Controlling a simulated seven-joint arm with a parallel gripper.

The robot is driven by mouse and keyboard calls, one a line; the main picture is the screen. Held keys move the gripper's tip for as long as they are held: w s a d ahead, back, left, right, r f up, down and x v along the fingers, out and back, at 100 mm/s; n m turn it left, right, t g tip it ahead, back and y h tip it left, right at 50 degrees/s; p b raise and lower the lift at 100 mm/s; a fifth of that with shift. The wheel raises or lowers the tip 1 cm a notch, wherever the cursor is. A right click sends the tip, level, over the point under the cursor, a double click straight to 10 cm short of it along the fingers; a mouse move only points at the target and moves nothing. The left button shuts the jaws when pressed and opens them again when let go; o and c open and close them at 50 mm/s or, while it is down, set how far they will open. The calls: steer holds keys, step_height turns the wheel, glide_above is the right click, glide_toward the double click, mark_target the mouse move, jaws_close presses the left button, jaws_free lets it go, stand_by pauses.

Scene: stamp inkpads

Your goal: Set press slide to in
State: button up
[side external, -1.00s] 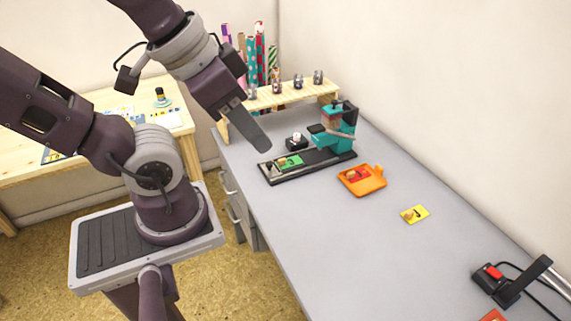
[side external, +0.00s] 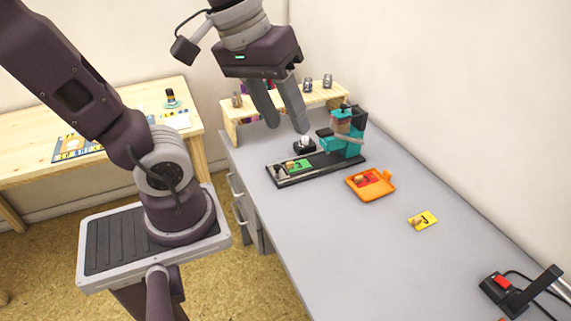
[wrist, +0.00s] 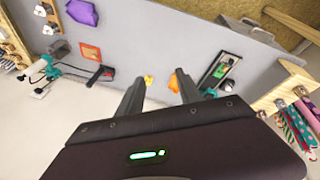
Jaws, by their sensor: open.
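The press stands on the grey desk, with a teal body (side external: 343,146) at the right end of a long black base (side external: 324,162). On the left part of the base, out from under the teal body, a green card (side external: 298,166) lies on what looks like the slide. The slide's edges are too small to make out. The green card and black base also show right of my fingers in the wrist view (wrist: 222,68). My gripper (side external: 287,129) is open and empty, pointing down. In the side view it appears above and behind the card; it touches nothing visible.
A black block with a white top (side external: 304,145) stands behind the base. A wooden shelf (side external: 285,104) with small jars is at the back. An orange tray (side external: 370,186), a yellow card (side external: 423,221) and a black device with a red button (side external: 502,284) lie to the right.

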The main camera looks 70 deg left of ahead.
steer(key=w+a+f+n+g+h, duration=0.1)
steer(key=w+a+f+n+g, duration=0.15)
steer(key=w+a+n, duration=0.75)
steer(key=n+g+h, duration=0.1)
steer(key=n+g, duration=0.4)
steer(key=n, duration=2.4)
glide_above(277, 166)
steer(key=w+a, duration=0.2)
steer(key=w, duration=0.1)
step_height(277, 166, down, 26)
steer(key=x, duration=0.6)
steer(key=shift+s+a+f, duration=0.1)
steer(key=shift+s+f, duration=0.15)
steer(key=shift+f, duration=0.05)
steer(key=shift+s+f, duration=0.1)
steer(key=shift+f, duration=0.3)
jaws_close()
